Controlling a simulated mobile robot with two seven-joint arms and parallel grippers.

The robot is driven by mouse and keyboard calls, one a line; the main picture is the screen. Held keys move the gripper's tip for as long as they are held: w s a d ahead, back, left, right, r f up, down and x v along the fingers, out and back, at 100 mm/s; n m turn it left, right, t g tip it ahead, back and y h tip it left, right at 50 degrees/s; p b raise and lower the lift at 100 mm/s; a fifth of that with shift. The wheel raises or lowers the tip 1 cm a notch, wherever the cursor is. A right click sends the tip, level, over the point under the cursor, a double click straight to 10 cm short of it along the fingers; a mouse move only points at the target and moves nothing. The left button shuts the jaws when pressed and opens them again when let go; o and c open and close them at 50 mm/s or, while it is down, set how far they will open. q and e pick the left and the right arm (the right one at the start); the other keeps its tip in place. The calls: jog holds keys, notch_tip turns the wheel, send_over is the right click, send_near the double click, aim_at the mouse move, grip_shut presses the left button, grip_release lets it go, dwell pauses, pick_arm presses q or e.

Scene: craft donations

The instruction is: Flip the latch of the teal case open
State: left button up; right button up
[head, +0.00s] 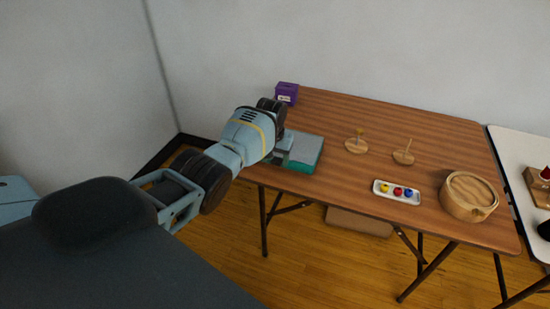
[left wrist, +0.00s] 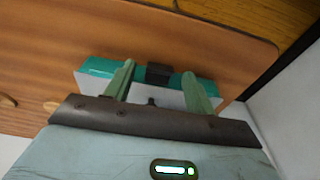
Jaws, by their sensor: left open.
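The teal case (head: 308,158) lies at the left end of the wooden table, with a grey top and teal sides. In the left wrist view, the teal case (left wrist: 97,66) shows a dark latch (left wrist: 158,73) on its teal side. My left gripper (head: 284,151) is over the case in the head view and covers part of it. In the left wrist view, my left gripper's (left wrist: 158,69) two green fingers are spread, one on each side of the latch. I cannot tell whether they touch the case. My right gripper is not in view.
A purple box (head: 287,93) stands behind the case. To the right are two wooden peg stands (head: 357,146) (head: 403,157), a white tray (head: 397,199) with coloured balls, and a round wooden box (head: 468,197). A white table (head: 525,160) adjoins at right. The table's middle front is clear.

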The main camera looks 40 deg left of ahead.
pick_arm(q)
notch_tip(320, 180, up, 7)
jog(key=s+p, duration=0.1)
jog(key=p, duration=0.1)
jog(key=shift+r, duration=0.15)
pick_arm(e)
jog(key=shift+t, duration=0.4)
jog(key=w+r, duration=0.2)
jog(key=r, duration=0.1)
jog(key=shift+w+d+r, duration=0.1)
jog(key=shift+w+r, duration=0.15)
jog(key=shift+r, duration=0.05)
pick_arm(q)
jog(key=shift+d, duration=0.1)
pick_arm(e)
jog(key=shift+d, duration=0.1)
